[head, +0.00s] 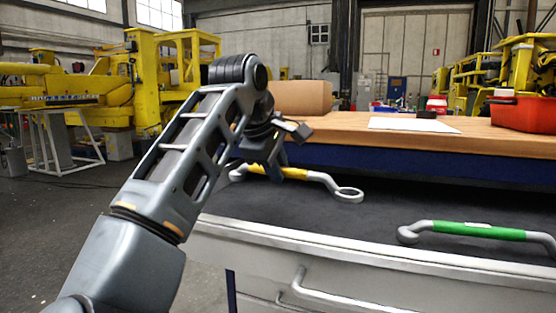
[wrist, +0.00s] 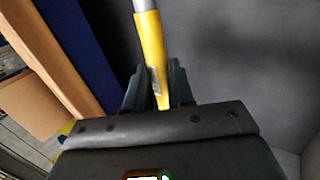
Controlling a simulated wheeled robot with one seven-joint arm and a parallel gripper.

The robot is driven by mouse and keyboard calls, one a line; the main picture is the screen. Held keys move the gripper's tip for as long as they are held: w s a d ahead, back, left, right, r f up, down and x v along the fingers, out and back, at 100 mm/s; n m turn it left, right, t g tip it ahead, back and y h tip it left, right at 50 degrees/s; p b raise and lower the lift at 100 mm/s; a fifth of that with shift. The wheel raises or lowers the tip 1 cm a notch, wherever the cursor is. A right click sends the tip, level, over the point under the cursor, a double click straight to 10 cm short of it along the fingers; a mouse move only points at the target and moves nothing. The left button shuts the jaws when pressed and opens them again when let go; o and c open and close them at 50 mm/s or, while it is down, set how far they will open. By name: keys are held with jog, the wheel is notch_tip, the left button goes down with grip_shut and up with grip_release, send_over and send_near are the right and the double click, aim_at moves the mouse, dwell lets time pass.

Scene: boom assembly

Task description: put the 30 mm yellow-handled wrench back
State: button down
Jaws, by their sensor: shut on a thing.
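The yellow-handled wrench (head: 294,173) is in the head view, over the dark lining of the open drawer (head: 300,212). Its ring end points right, and its other end is partly behind my arm. My gripper (head: 268,168) is shut on the yellow handle. In the wrist view the yellow handle (wrist: 152,50) runs between the dark fingers of my gripper (wrist: 157,88), with the grey shaft beyond. I cannot tell whether the wrench touches the lining. The size marking is not readable.
A green-handled wrench (head: 478,230) lies in the drawer at the right. The wooden worktop (head: 400,138) behind carries a red bin (head: 525,114), a cardboard box (head: 300,97) and a white sheet (head: 413,125). The drawer lining between the two wrenches is bare.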

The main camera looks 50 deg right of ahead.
jog(key=shift+f+b, duration=0.75)
jog(key=shift+f, duration=1.7)
jog(key=shift+s+b, duration=0.2)
jog(key=shift+b, duration=0.25)
jog(key=shift+f+b, duration=0.7)
jog(key=shift+b, duration=0.05)
jog(key=c, duration=0.9)
grip_release()
jog(key=shift+r, duration=0.1)
jog(key=w+p+v, duration=0.1)
jog(key=v, duration=0.6)
jog(key=shift+s+a+r+p, duration=0.25)
jog(key=shift+s+a+p, duration=0.1)
jog(key=shift+s, duration=0.2)
